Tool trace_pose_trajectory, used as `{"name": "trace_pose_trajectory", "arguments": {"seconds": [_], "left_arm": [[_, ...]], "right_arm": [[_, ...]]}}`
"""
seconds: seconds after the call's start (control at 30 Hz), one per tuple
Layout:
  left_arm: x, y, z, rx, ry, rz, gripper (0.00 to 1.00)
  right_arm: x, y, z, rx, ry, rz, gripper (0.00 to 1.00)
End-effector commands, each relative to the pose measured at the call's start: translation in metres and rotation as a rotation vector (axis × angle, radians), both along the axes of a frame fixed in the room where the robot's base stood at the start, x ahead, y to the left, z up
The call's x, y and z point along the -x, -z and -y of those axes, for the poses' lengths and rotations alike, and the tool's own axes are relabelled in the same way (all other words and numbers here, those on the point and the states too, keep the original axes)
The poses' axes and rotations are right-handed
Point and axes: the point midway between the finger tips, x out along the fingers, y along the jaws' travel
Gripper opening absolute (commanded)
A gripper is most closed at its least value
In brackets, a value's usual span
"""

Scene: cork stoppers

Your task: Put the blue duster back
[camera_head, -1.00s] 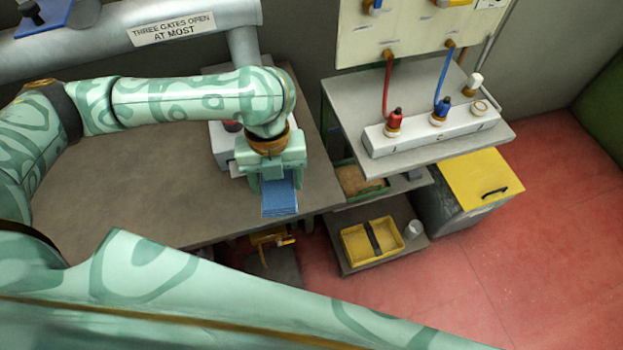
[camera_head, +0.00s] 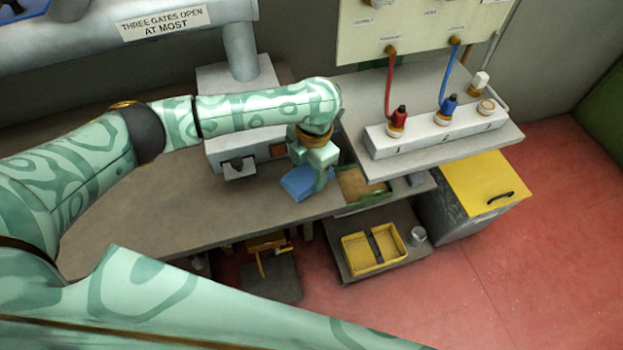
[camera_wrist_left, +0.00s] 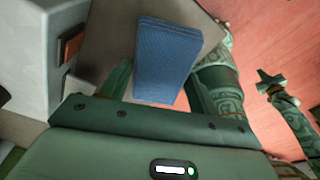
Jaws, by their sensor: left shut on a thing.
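The blue duster (camera_head: 299,184) is a flat blue block near the right end of the grey-brown bench (camera_head: 150,222), by its front edge. My left gripper (camera_head: 318,172) is shut on it. In the left wrist view the duster (camera_wrist_left: 168,55) sits between the two green fingers of the left gripper (camera_wrist_left: 160,90) and sticks out beyond them. I cannot tell whether the duster touches the bench. A patterned arm end of mine shows at the right of that view; the state of its jaws is unclear.
A grey machine (camera_head: 225,147) stands behind the gripper. To the right, a shelf (camera_head: 470,148) carries a white block (camera_head: 425,137) with red and blue stoppered items. Below are a green-edged tray (camera_head: 360,188), a yellow tray (camera_head: 362,266), a cup (camera_head: 417,235) and a yellow-lidded bin (camera_head: 485,180).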

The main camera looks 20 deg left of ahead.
Motion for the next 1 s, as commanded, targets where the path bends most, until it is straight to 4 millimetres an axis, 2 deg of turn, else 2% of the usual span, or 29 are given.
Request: {"name": "trace_pose_trajectory", "arguments": {"seconds": [0.03,0.23,0.4,0.77,0.8,0.87,1.0], "left_arm": [[-0.005,0.008,0.001,0.000,-0.001,-0.001,0.40],[-0.015,0.019,0.002,0.001,-0.001,0.000,0.40],[-0.015,0.046,0.001,0.000,-0.002,0.000,0.40],[-0.015,0.049,0.001,0.000,0.000,0.002,0.40],[-0.015,0.050,0.001,-0.001,0.000,0.003,0.64],[-0.015,0.049,0.001,-0.001,0.000,0.003,0.80],[-0.015,0.049,0.001,0.000,0.000,0.004,0.83]], "right_arm": [[0.001,0.006,0.000,0.000,0.000,-0.003,0.00],[0.003,0.013,0.000,0.000,0.000,-0.006,0.00],[0.005,0.023,0.000,0.000,0.000,-0.013,0.00],[0.005,0.023,0.000,0.000,0.001,-0.012,0.00],[0.005,0.023,0.000,0.000,0.001,-0.012,0.00],[0.004,0.023,-0.001,-0.001,0.001,-0.011,0.00],[0.004,0.023,-0.002,-0.002,0.002,-0.010,0.00]]}}
